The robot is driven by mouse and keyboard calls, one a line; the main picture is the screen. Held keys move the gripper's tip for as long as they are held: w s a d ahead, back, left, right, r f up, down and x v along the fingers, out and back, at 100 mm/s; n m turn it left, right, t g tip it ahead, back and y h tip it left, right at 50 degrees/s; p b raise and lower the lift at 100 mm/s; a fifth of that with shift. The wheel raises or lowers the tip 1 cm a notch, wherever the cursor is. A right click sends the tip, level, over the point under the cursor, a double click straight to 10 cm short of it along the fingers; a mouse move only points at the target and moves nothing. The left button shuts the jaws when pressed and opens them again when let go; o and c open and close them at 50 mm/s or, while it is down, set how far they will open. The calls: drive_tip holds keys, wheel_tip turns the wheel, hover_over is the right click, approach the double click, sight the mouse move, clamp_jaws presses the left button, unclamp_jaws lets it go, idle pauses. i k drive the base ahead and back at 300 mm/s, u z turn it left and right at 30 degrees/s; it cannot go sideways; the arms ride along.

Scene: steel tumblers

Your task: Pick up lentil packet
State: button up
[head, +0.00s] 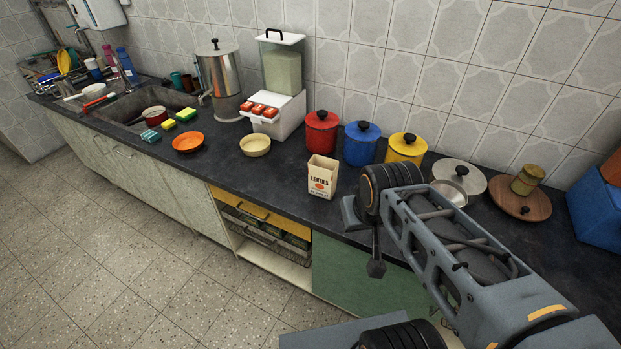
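The lentil packet (322,177) is a cream, upright box with dark "LENTILS" lettering and an orange round mark. It stands near the front edge of the dark counter, in front of the red canister. My arm reaches in from the lower right. The end of the arm with my gripper (362,222) is just right of the packet in the picture and nearer to the camera. No contact with the packet shows. The fingers cannot be made out clearly, so their opening cannot be told.
Red (322,134), blue (361,144) and yellow (406,149) canisters stand behind the packet. A cream bowl (255,145) and orange bowl (188,142) are to its left. Counter left of the packet is clear.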

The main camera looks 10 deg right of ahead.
sight(323, 172)
drive_tip(key=u, duration=0.25)
drive_tip(key=k, duration=0.35)
drive_tip(key=u, duration=1.7)
drive_tip(key=i, duration=1.25)
drive_tip(key=z, duration=1.1)
drive_tip(key=i, duration=0.9)
drive_tip(key=z, duration=0.9)
